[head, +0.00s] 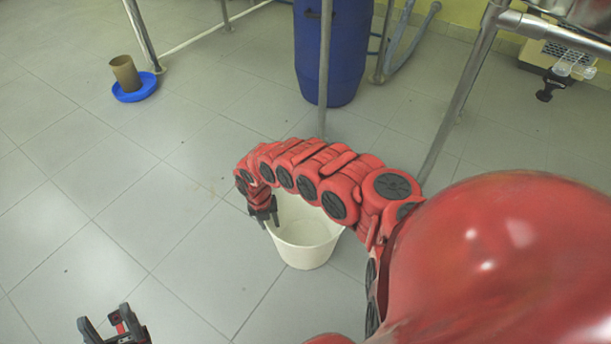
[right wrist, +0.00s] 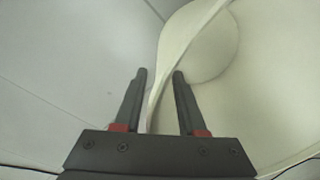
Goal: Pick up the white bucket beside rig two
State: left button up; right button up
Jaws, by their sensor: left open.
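The white bucket (head: 305,248) stands upright on the tiled floor, partly hidden behind my right arm. My right gripper (head: 264,217) points down at the bucket's left rim. In the right wrist view, the bucket's rim (right wrist: 182,48) runs between the two fingers of my right gripper (right wrist: 160,74). The fingers are apart, one on the outer side and one on the inner side of the wall. My left gripper (head: 104,325) is open and empty, low at the left over bare floor, away from the bucket.
A blue barrel (head: 334,50) stands behind the bucket among metal frame legs (head: 324,70). A blue dish (head: 135,88) with a brown beaker (head: 125,73) is on the floor at the far left. The floor left of the bucket is clear.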

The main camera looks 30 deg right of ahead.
jog(key=shift+f, duration=0.15)
jog(key=shift+c, duration=0.3)
grip_shut()
dwell(1.1)
